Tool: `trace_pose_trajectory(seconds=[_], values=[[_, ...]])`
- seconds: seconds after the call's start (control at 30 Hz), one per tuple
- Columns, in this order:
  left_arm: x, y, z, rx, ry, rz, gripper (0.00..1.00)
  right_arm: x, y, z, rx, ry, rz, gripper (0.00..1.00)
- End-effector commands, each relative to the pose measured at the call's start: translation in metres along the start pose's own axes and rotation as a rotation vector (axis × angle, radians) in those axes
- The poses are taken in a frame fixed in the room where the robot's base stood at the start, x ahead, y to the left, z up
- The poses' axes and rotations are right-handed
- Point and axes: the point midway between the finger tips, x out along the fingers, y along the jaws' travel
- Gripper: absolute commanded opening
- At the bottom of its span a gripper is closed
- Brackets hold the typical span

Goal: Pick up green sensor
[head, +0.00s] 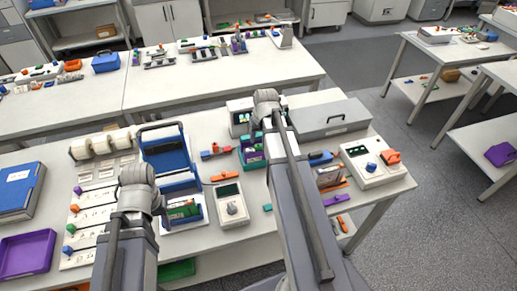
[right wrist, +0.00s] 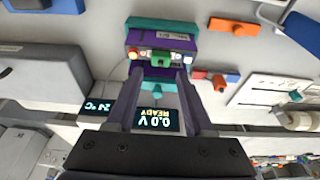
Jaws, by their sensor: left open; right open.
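A small green block (right wrist: 160,62), which looks like the green sensor, sits at the front of a purple and teal holder (right wrist: 172,30) in the right wrist view. The holder also shows on the bench in the head view (head: 250,152). My right gripper (right wrist: 161,75) is open, its two fingers pointing at the holder with the green block between their tips in the picture. I cannot tell if they touch it. In the head view my right gripper (head: 268,106) is by the holder, its fingers mostly hidden. My left gripper (head: 140,184) is over the left bench, fingers hidden.
A display box (right wrist: 158,120) reading 0.0 V READY is below the right fingers in the wrist view. A grey case (head: 322,119), a blue rack (head: 165,150), a meter (head: 230,205) and a purple tray (head: 27,253) crowd the bench.

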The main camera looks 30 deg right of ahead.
Motion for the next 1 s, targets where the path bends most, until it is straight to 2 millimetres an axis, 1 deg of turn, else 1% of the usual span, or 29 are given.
trace_pose_trajectory(seconds=[0.03,0.3,0.4,0.5,0.7,1.0], values=[[0.006,0.001,0.0,0.001,0.0,0.0,0.5,0.006,0.0,0.001,0.0,0.0,0.0,0.53],[0.039,0.004,-0.002,0.002,0.0,-0.001,0.5,0.039,0.0,0.005,0.0,0.0,0.0,0.53],[0.048,0.004,-0.003,0.002,0.0,-0.001,0.5,0.049,0.0,0.004,0.0,0.0,0.0,0.53],[0.05,0.005,-0.003,0.001,0.0,-0.001,0.5,0.051,-0.001,0.004,0.0,0.0,0.0,0.53],[0.048,0.004,-0.003,0.001,0.0,-0.001,0.5,0.049,-0.001,0.004,0.0,0.0,0.0,0.53],[0.048,0.004,-0.003,0.001,0.0,-0.001,0.5,0.049,-0.001,0.004,0.0,0.0,0.0,0.19]])
